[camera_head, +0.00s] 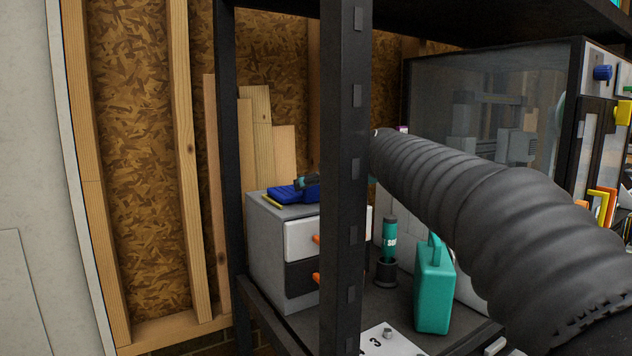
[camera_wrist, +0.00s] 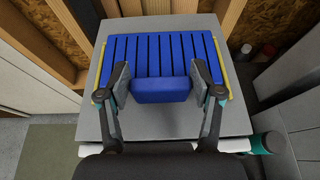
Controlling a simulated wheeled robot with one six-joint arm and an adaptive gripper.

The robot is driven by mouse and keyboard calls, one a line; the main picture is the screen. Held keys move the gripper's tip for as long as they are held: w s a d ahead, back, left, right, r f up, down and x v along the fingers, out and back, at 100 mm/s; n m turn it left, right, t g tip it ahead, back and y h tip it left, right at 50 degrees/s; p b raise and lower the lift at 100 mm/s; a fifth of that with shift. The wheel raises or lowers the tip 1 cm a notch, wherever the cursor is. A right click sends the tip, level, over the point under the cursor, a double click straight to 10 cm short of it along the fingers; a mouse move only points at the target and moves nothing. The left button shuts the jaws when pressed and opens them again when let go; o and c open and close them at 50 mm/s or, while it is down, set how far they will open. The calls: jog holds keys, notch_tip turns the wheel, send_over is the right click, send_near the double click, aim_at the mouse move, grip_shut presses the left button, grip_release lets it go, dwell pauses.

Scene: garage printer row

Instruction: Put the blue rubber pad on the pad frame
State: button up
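The blue rubber pad (camera_wrist: 155,50), ribbed with dark grooves, lies on top of a grey drawer cabinet. It has a raised blue block on its near side. It shows in the head view (camera_head: 287,194) as a blue slab. Yellow edges of the pad frame (camera_wrist: 223,66) show along the pad's left and right sides, with the pad between them. The frame's middle is hidden under the pad. My gripper (camera_wrist: 161,76) has one finger on each side of the blue block, very close to it. Whether the fingers press on it is unclear. In the head view my arm hides part of the shelf.
The grey cabinet (camera_head: 273,244) stands on a dark shelf behind a black upright post (camera_head: 343,120). A teal can (camera_head: 433,295) and a teal-handled tool (camera_head: 389,240) stand to its right. Wooden studs rise behind it. A glass-fronted enclosure (camera_head: 480,100) is at the right.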

jog(key=shift+o, duration=1)
jog(key=shift+r, duration=0.1)
jog(key=shift+r, duration=0.4)
jog(key=shift+s+d+r, duration=0.15)
jog(key=shift+s+r, duration=0.05)
jog(key=shift+r, duration=0.05)
jog(key=v, duration=1.1)
jog(key=shift+s, duration=0.15)
